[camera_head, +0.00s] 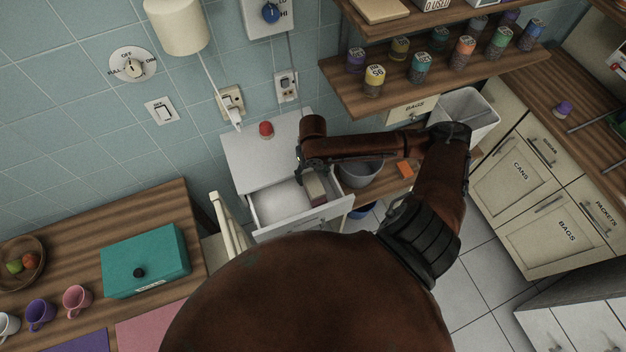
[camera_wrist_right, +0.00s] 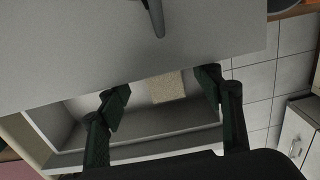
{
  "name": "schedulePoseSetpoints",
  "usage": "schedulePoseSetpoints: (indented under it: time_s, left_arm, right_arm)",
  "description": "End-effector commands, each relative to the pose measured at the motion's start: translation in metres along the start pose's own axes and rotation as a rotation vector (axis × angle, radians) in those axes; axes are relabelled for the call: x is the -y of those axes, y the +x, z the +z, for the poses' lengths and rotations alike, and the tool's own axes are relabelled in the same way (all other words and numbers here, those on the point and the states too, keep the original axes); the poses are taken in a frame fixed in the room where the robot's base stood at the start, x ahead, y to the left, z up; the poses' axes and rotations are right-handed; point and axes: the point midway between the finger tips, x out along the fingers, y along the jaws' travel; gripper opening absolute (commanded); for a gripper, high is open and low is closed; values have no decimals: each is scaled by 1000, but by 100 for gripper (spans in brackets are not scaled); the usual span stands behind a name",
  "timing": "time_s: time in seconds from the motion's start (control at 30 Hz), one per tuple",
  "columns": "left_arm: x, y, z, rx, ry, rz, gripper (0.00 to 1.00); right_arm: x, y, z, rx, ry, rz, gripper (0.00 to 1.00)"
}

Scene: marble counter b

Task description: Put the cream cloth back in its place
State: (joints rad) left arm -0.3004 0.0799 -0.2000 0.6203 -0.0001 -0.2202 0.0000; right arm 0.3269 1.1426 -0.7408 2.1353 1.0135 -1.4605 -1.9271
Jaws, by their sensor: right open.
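The cream cloth (camera_head: 315,188) lies as a small folded block in the right part of the open drawer (camera_head: 270,214). In the right wrist view the cloth (camera_wrist_right: 168,88) shows as a textured beige patch, partly hidden by the white cabinet's top edge. My right gripper (camera_head: 303,172) is open above the drawer, close to the cloth. In its wrist view the two dark fingers (camera_wrist_right: 165,88) stand apart on either side of the cloth, and I see no grip on it. My left gripper is not in view.
The white cabinet top (camera_head: 250,155) carries a red round object (camera_head: 266,129). A grey bucket (camera_head: 360,172) stands right of the drawer. A cream frame (camera_head: 229,222) stands close on the left. A shelf with several jars (camera_head: 420,68) hangs at the upper right.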

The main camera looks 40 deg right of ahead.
Motion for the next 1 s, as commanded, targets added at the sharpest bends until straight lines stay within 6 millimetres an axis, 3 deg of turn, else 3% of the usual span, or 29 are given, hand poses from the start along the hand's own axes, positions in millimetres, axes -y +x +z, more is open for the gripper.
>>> schedulePoseSetpoints:
  time_s: [0.2, 0.4, 1.0]
  left_arm:
    - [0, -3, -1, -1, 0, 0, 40]
    - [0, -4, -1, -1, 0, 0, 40]
    - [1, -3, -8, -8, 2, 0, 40]
  right_arm:
    - [0, -47, 1, 3, -1, -1, 60]
    - [0, -71, 0, 1, 1, -1, 60]
    - [0, -76, -2, -2, 9, 2, 60]
